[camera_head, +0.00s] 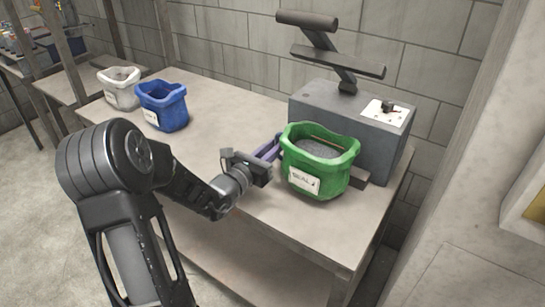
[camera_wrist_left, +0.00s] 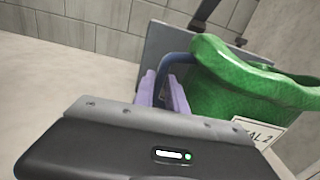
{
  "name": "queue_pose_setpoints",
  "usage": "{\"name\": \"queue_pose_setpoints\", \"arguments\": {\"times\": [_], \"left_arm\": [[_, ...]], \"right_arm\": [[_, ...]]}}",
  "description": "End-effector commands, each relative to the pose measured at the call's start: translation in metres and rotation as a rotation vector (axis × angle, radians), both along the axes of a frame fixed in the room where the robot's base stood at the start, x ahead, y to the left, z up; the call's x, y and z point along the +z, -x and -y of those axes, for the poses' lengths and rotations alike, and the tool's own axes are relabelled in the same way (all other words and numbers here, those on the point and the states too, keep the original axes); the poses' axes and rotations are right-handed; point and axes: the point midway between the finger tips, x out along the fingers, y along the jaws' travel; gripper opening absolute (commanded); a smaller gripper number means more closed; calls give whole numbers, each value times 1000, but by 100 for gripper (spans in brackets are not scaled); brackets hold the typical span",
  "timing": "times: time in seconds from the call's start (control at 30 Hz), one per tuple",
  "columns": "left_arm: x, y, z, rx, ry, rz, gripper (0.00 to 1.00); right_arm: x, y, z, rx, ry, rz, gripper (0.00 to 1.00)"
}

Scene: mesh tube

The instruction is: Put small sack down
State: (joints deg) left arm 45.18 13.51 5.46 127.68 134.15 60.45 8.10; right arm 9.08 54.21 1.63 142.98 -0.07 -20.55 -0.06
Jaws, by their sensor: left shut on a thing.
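A green sack (camera_head: 318,162) with an open, rolled rim and a white label is at the right of the table, close in front of the grey sealing machine. It holds grey grainy contents. My left gripper (camera_head: 268,150) reaches it from the left. In the left wrist view, the purple fingers (camera_wrist_left: 165,92) are shut around a dark blue loop at the side of the green sack (camera_wrist_left: 235,85). The sack is upright; I cannot tell whether its base touches the table. My right gripper is not in view.
A blue sack (camera_head: 162,105) and a white sack (camera_head: 120,88) stand at the table's far left. The grey machine (camera_head: 345,125) with a raised dark arm stands behind the green sack. The table (camera_head: 220,120) is clear between the blue sack and my gripper.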

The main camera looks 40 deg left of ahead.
Motion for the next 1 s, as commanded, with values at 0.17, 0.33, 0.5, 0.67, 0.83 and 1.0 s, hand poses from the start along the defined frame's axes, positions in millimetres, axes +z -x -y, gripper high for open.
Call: {"name": "queue_pose_setpoints", "arguments": {"times": [0.17, 0.33, 0.5, 0.67, 0.83, 1.0], "left_arm": [[-23, -1, 0, 0, 5, 3, 0], [-27, -1, 0, 0, 1, 5, 0], [-30, 0, 0, 0, 0, -2, 19], [-30, 0, 0, 0, 0, -1, 32], [-29, 0, 0, 0, 0, -1, 38], [-29, 1, 0, 0, 0, -1, 38]], "right_arm": [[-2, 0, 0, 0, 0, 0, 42], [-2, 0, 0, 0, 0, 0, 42], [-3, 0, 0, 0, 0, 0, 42], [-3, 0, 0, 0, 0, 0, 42], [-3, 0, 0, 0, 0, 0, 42], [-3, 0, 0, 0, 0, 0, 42]]}}
